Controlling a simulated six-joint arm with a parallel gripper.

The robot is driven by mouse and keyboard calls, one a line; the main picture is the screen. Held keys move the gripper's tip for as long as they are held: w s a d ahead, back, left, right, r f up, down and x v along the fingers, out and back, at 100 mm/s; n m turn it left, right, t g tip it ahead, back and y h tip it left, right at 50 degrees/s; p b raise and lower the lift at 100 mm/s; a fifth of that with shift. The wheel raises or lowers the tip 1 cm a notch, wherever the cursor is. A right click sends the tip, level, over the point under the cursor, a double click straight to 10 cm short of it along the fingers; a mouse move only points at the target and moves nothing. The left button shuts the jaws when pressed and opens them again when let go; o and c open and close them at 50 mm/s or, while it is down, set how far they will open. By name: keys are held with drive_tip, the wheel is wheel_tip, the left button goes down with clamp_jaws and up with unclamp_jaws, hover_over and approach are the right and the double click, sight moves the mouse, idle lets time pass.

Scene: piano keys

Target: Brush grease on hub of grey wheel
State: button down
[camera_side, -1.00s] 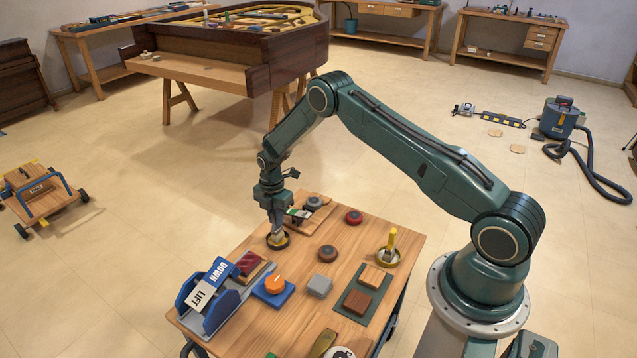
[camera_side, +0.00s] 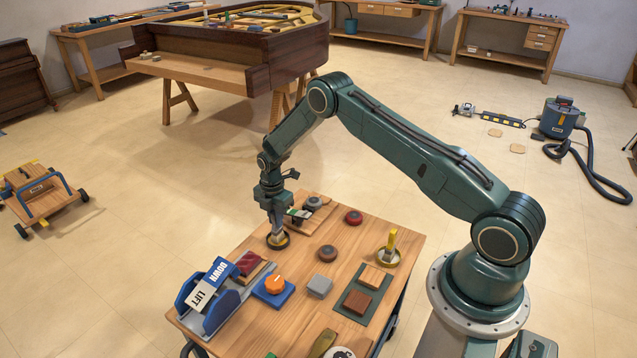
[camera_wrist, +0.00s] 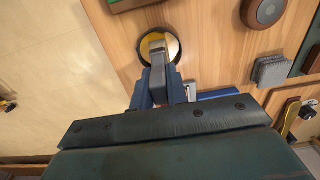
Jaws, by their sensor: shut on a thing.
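My gripper (camera_side: 276,224) points down over a dark-rimmed round dish (camera_side: 285,242) at the table's far left edge. In the wrist view the gripper (camera_wrist: 164,78) is shut on a greyish, narrow tool (camera_wrist: 157,44), seemingly a brush, whose lower end is at the dish's yellow inside; contact is unclear. A grey round piece (camera_side: 314,203), perhaps the grey wheel, lies behind and right of the gripper. A dark red wheel with a greyish centre (camera_side: 327,253) lies to the right, and a red wheel (camera_side: 354,217) farther back.
A yellow upright handle (camera_side: 392,239) stands in a yellow round dish at the right. A grey block (camera_side: 319,286), an orange knob on a blue base (camera_side: 275,285) and a blue LIFT/DOWN rocker (camera_side: 210,290) occupy the front. Bare wood lies between the pieces.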

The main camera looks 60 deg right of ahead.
sight(276, 232)
drive_tip(key=shift+f, duration=0.5)
idle(1.7)
drive_tip(key=shift+r, duration=0.15)
drive_tip(key=shift+r, duration=3.45)
drive_tip(key=s+a+r+m, duration=1.1)
drive_tip(key=s+m, duration=0.3)
drive_tip(key=m, duration=0.4)
drive_tip(key=shift+s+a, duration=0.3)
drive_tip(key=shift+a, duration=0.4)
drive_tip(key=shift+r, duration=0.1)
